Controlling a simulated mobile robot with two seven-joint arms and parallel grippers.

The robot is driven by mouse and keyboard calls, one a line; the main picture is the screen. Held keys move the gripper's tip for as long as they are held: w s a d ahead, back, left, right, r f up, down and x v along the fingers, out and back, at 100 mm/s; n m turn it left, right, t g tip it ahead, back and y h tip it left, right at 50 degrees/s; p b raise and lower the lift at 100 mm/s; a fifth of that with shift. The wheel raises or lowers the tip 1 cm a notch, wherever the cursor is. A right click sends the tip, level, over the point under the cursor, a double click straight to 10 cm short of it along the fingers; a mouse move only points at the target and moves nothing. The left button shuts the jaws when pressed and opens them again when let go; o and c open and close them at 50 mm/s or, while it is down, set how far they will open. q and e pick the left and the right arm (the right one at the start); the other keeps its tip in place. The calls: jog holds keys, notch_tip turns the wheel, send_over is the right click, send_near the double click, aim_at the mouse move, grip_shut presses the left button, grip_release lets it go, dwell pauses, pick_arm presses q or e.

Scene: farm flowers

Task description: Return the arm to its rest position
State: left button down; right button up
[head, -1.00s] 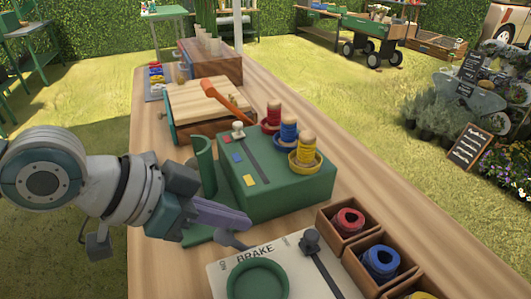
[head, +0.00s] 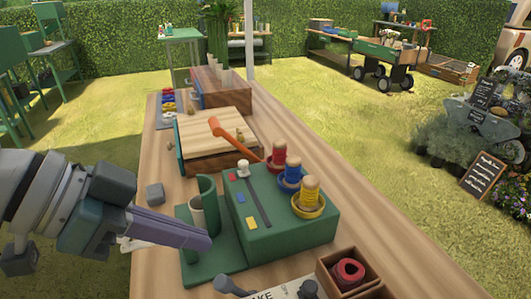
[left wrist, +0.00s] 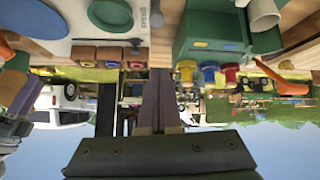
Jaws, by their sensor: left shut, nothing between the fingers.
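My left gripper (head: 207,242) comes in from the left in the head view. Its purple fingers are shut and empty. They are in front of the green stand with the upright curved holder (head: 207,195), overlapping it in the picture; I cannot tell the exact gap. In the left wrist view, which is upside down, the closed fingers (left wrist: 158,100) point up the picture with nothing between them. At that view's left edge, a purple and green gripper part (left wrist: 22,95) shows, likely my right gripper; its jaws are unclear. The right gripper is not in the head view.
A green box (head: 290,222) carries red, blue and yellow spools. Behind it are a wooden-topped box (head: 215,130) and an orange-handled tool (head: 232,138). A grey block (head: 155,193) lies near the left table edge. A wooden bin (head: 345,258) with a red roll stands front right.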

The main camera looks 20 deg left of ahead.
pick_arm(q)
jog(key=s+d+r+m+p, duration=0.1)
jog(key=s+d+r+p, duration=0.25)
jog(key=s+d, duration=0.45)
jog(key=s+a+r+n+g+y+p, duration=0.1)
jog(key=s+a+n+g+y+p, duration=0.25)
jog(key=s+a+n+y, duration=0.6)
notch_tip(320, 180, up, 38)
jog(key=w+m+t+h+p, duration=0.1)
jog(key=w+h+p, duration=0.1)
jog(key=p, duration=3.5)
jog(key=shift+w+a+f+m+h+p, duration=0.25)
jog(key=shift+w+a+m+h+p, duration=0.1)
jog(key=shift+w, duration=0.1)
